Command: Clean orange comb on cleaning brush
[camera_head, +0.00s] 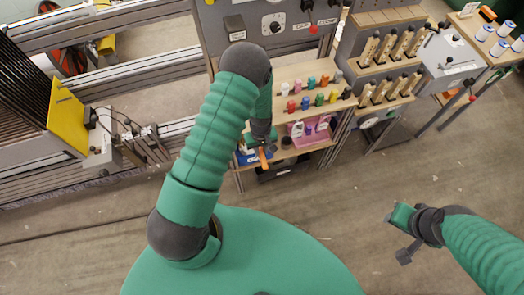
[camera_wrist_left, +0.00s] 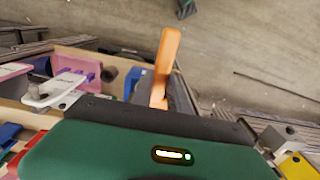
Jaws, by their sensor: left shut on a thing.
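The orange comb (camera_head: 263,158) is in my left gripper (camera_head: 263,146), at the left front end of the shelf unit. In the left wrist view, the comb (camera_wrist_left: 166,62) sticks out past the dark gripper edge, and its held part is hidden. I cannot make out the cleaning brush for certain. A blue item (camera_head: 245,158) lies on the lower shelf beside the comb, and a small dark cylinder (camera_head: 286,143) stands to the right. My right gripper (camera_head: 402,238) hangs over open floor at the right, far from the shelf.
A wooden shelf (camera_head: 290,75) holds several coloured spools above. A pink container (camera_head: 312,142) stands on the lower shelf. A loom with a yellow panel (camera_head: 68,117) is at the left. The floor (camera_head: 340,200) in front is clear.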

